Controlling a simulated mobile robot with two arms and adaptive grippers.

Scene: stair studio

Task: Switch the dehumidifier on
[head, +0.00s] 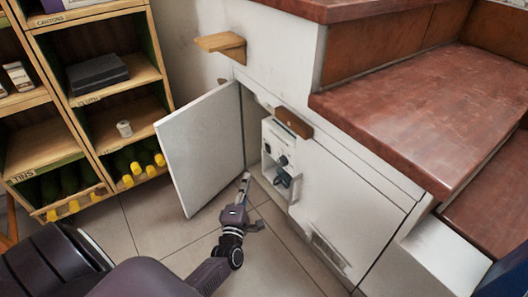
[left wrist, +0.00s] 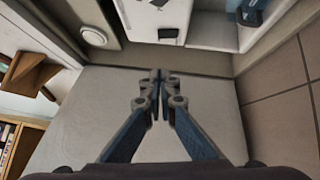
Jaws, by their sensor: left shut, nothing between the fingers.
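The dehumidifier (head: 276,140) is a white box with dark knobs on its front, standing in the low cupboard under the stairs. Part of it shows at the top of the left wrist view (left wrist: 160,22), cut off by the edge. The cupboard door (head: 201,148) stands wide open on the left. My left gripper (head: 245,177) is low at the cupboard opening, apart from the dehumidifier, in front and to its left in the head view. Its fingers meet, empty, in the left wrist view (left wrist: 159,76). My right gripper is not in view.
A wooden shelf unit (head: 152,72) with boxes and yellow-capped bottles stands at the left. A second white panel (head: 340,208) closes the right part of the cupboard front. Reddish-brown stair treads (head: 425,115) rise at the right. Tiled floor (head: 150,215) is clear before the door.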

